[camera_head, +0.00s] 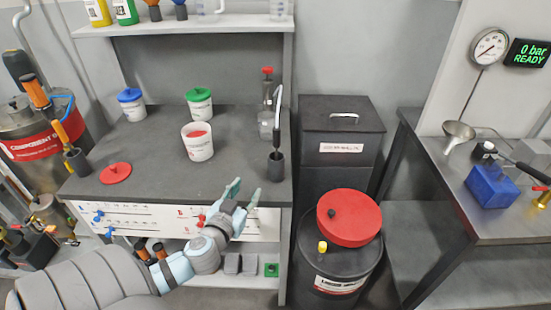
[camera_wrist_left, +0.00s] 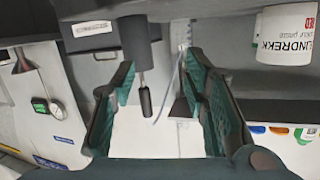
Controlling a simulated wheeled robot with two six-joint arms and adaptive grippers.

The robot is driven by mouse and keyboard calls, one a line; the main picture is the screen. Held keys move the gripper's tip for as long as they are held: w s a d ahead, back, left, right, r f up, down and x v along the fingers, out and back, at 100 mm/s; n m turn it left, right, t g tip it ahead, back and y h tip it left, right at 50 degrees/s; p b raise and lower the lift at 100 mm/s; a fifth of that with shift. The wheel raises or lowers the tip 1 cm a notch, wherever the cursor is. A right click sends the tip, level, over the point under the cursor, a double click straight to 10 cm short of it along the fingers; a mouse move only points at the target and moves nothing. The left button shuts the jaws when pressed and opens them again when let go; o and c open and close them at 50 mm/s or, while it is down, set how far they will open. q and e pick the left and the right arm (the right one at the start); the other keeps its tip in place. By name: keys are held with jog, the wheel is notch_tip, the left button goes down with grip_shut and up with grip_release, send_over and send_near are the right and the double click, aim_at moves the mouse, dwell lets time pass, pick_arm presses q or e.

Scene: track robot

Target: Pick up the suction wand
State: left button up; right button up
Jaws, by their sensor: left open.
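The suction wand (camera_head: 277,132) stands upright in a small dark cup (camera_head: 276,166) near the right front of the grey bench. It has a black grip and a pale curved tube at its top. My left gripper (camera_head: 243,193) is open and empty, at the bench's front edge, to the left of and nearer than the cup. In the left wrist view, which looks upside down, the wand (camera_wrist_left: 145,101) shows between the open fingers (camera_wrist_left: 157,75), apart from them and beyond their tips. Its lower end is hidden in the cup. My right gripper is not in view.
A white tub (camera_head: 198,146) with red contents stands left of the wand; its red lid (camera_head: 115,173) lies farther left. A clear bottle (camera_head: 267,105) stands behind the wand. A shelf (camera_head: 190,25) overhangs the back. A red-lidded drum (camera_head: 348,217) stands right of the bench.

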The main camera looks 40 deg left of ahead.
aim_at(275, 142)
pick_arm(q)
notch_tip(275, 142, up, 7)
jog(key=w+d+t+h, duration=0.1)
jog(key=w+d+t, duration=0.1)
jog(key=t, duration=0.1)
jog(key=p+x, duration=0.1)
jog(key=x, duration=0.5)
jog(key=p+x, duration=0.2)
jog(key=x, duration=0.5)
jog(key=shift+w+r, duration=0.15)
jog(key=shift+r, duration=0.1)
jog(key=shift+w+f, duration=0.2)
jog(key=shift+w, duration=0.1)
jog(key=shift+s, duration=0.1)
grip_shut()
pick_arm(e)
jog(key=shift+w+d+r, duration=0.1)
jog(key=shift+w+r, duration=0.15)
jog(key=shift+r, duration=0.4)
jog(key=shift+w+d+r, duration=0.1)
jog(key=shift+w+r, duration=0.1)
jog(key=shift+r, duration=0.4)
